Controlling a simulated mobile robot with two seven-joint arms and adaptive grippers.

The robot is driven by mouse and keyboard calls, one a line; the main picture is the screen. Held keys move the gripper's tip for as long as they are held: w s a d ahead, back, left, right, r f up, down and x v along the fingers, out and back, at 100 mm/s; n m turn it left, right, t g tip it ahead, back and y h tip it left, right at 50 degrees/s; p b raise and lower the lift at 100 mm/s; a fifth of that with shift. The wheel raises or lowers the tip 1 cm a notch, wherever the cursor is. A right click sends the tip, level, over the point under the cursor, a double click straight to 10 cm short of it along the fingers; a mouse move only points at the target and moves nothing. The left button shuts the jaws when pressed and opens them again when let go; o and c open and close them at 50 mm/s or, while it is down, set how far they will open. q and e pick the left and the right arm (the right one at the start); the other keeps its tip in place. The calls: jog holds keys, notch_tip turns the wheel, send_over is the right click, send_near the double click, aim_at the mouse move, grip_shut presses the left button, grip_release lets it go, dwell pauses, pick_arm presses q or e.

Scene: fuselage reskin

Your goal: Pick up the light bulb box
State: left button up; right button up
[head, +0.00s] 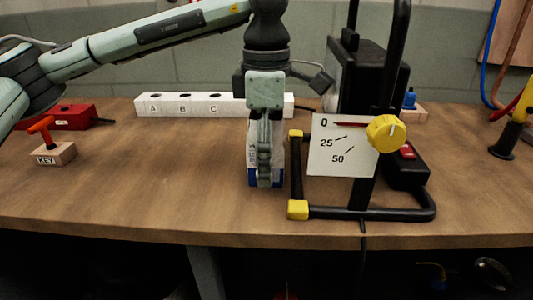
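A small white and blue box (252,176), which looks like the light bulb box, stands upright near the middle of the bench. It is largely hidden behind my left gripper (265,172). The gripper points straight down from above, with a finger in front of the box face. White and blue edges of the box show on either side of that finger. The far finger is hidden, so I cannot tell whether the gripper is closed on the box. The box's bottom appears to be at the bench top. My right gripper is not in view.
A black work-lamp stand (400,212) with a yellow dial (386,133) is close on the right. A white block (170,104) marked A, B, C lies behind. A wooden block (54,154) with an orange handle is at left. The front-left bench (140,205) is clear.

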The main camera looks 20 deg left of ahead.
pick_arm(q)
jog(key=c, duration=1)
jog(key=shift+r, duration=0.15)
